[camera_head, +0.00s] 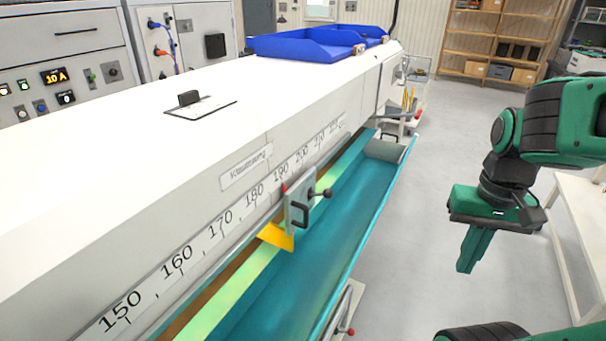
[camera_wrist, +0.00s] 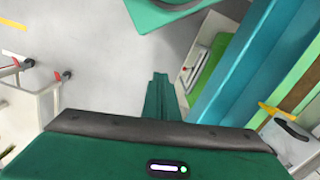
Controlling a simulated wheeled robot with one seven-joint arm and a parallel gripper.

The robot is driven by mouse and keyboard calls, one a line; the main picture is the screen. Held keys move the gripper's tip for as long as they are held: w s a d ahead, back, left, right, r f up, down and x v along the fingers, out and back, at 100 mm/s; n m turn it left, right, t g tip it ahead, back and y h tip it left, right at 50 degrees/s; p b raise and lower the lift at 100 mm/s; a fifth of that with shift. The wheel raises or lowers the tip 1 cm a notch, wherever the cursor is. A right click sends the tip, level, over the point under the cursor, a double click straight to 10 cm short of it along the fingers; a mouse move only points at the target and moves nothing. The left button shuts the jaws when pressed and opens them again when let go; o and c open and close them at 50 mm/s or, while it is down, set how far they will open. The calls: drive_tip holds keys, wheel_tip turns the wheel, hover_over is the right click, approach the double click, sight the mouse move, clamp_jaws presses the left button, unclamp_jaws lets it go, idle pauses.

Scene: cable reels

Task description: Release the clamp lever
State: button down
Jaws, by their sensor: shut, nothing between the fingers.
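A grey sliding block (camera_head: 299,204) sits on the scale rail of the long white bench, with a yellow pointer (camera_head: 277,236) below it. A dark lever with a ball knob (camera_head: 322,193) sticks out of the block to the right, above a black loop handle (camera_head: 300,215). I take this knobbed lever to be the clamp lever. My gripper (camera_head: 466,270) is shut and empty, pointing down over the floor to the right of the bench, well apart from the block. In the wrist view its fingers (camera_wrist: 161,92) are together; the block (camera_wrist: 290,140) is at the lower right, its lever not clear.
A teal trough (camera_head: 330,225) runs along the bench between block and gripper. Blue bins (camera_head: 305,43) stand on the bench's far end. A light table (camera_head: 580,215) is at right. Red-tipped parts stick out below the trough (camera_head: 350,331). Open floor lies between trough and table.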

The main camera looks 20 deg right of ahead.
drive_tip(key=shift+w, duration=0.15)
drive_tip(key=w+a+r+n, duration=0.4)
drive_tip(key=w+a+n, duration=0.1)
drive_tip(key=w, duration=0.4)
drive_tip(key=w+a+r+n+t, duration=0.1)
drive_tip(key=w+a+r+n, duration=0.4)
drive_tip(key=w, duration=0.5)
drive_tip(key=w+a+r+n+t+y, duration=0.1)
drive_tip(key=w+a+r+n, duration=0.4)
drive_tip(key=w, duration=0.5)
drive_tip(key=shift+a+r, duration=0.2)
drive_tip(key=shift+a, duration=1)
